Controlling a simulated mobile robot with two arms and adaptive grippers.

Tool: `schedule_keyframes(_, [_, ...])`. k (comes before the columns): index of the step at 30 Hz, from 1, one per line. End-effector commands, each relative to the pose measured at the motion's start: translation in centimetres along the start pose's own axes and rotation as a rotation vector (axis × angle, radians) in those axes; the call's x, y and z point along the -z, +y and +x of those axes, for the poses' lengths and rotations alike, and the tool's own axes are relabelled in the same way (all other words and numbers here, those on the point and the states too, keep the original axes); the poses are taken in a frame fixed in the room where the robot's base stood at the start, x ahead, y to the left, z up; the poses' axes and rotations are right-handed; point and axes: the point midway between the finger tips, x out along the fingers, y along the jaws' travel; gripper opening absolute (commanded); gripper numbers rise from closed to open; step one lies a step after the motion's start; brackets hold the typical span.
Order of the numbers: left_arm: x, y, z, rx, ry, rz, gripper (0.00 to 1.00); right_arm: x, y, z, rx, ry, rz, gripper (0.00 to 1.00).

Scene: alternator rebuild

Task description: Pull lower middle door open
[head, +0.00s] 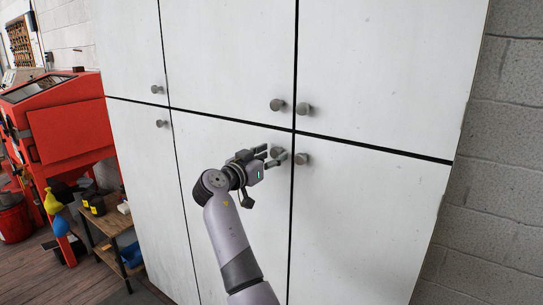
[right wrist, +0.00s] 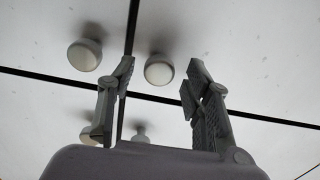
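The lower middle door (head: 225,205) is a plain white cabinet panel and looks shut, with dark seams around it. Its round grey knob (head: 278,153) sits near its upper right corner. My right gripper (head: 270,157) is at this knob, coming from the lower left, and partly covers it. In the right wrist view, the open fingers (right wrist: 158,82) stand on both sides of a knob (right wrist: 158,69), with clear gaps beside it. This appears to be the lower middle door's knob. No contact shows. My left gripper is out of view.
The neighbouring lower right door's knob (head: 302,159) is just right of the gripper, across the seam. Upper knobs (head: 277,105) sit above. A red cabinet (head: 70,120) and a small wooden table (head: 112,222) stand at the left. A grey block wall (head: 500,170) is at the right.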

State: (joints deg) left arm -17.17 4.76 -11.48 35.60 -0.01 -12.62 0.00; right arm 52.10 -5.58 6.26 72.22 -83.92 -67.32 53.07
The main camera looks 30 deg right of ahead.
Motion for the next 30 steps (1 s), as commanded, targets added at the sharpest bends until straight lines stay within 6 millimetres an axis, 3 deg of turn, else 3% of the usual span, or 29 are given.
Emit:
schedule_keyframes(19, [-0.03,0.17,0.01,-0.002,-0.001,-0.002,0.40,0.05,0.01,0.02,0.000,0.001,0.001,0.01])
schedule_keyframes(30, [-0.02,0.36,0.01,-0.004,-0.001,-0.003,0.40,0.10,0.00,0.01,0.001,0.002,0.001,0.00])
